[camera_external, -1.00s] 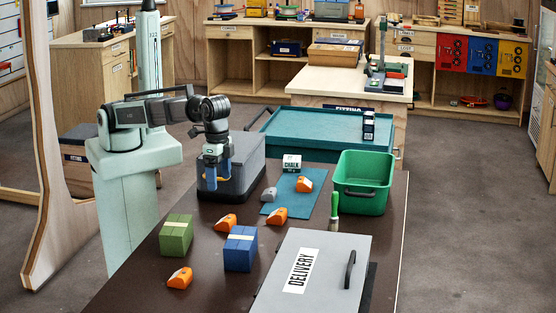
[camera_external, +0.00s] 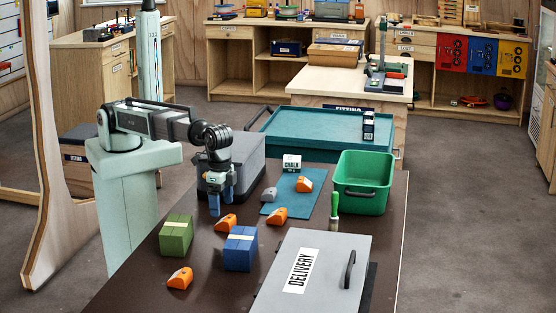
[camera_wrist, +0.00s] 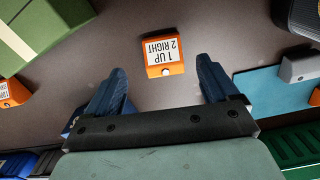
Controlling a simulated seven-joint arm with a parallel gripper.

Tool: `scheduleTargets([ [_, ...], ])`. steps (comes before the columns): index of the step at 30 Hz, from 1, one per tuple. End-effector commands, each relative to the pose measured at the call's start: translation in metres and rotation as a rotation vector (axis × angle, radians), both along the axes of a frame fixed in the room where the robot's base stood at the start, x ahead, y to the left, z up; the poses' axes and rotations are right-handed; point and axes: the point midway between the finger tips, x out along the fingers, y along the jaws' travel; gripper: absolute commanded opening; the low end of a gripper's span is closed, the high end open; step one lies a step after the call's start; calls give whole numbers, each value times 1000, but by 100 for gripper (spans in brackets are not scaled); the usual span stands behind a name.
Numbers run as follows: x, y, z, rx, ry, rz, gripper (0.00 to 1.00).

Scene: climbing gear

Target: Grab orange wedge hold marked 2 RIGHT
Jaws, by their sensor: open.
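A second orange wedge (camera_external: 180,278) lies nearer the front. Another (camera_external: 277,215) is at the mat's near edge, and one (camera_external: 304,184) is on the mat.
A green block (camera_external: 176,236) and a blue block (camera_external: 240,250) flank the near wedges. A grey box (camera_external: 246,160) stands behind my gripper. A teal mat (camera_external: 311,207) holds a grey hold (camera_external: 269,194). A green bin (camera_external: 384,181) and grey DELIVERY lid (camera_external: 330,260) are right.

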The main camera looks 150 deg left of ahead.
Motion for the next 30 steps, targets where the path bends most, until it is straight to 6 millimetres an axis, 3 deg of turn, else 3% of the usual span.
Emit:
scheduleTargets([
  [12, -2, 4, -44, 0, 1, 0, 87],
  [21, -1, 4, -48, 1, -1, 0, 87],
  [30, -1, 4, -48, 0, 0, 0, 58],
])
